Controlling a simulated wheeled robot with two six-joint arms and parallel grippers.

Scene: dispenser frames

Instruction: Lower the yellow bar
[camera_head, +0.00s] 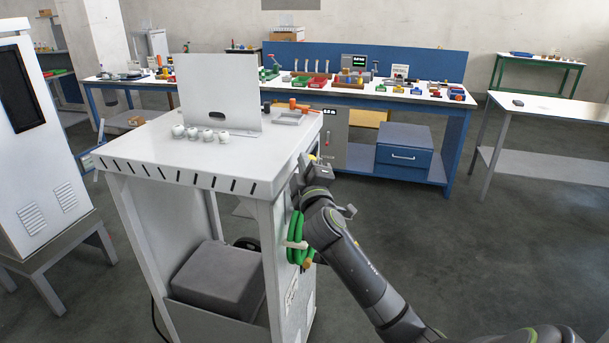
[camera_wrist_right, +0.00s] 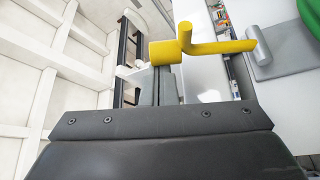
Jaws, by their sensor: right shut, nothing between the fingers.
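The yellow bar (camera_wrist_right: 212,47) shows large in the right wrist view, as a bent handle with a thick rounded left end and a short arm rising from it. My right gripper (camera_head: 309,163) is at that side. Its closed fingers (camera_wrist_right: 163,88) reach up to the thick left end of the bar, with nothing between them. I cannot tell whether they touch it. My left gripper is not in view.
A green coiled hose (camera_head: 296,240) hangs on the frame's right side, close to my right arm. White knobs (camera_head: 200,133) and an upright panel (camera_head: 219,90) are on the frame's top. A blue workbench (camera_head: 365,98) stands behind. The floor to the right is clear.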

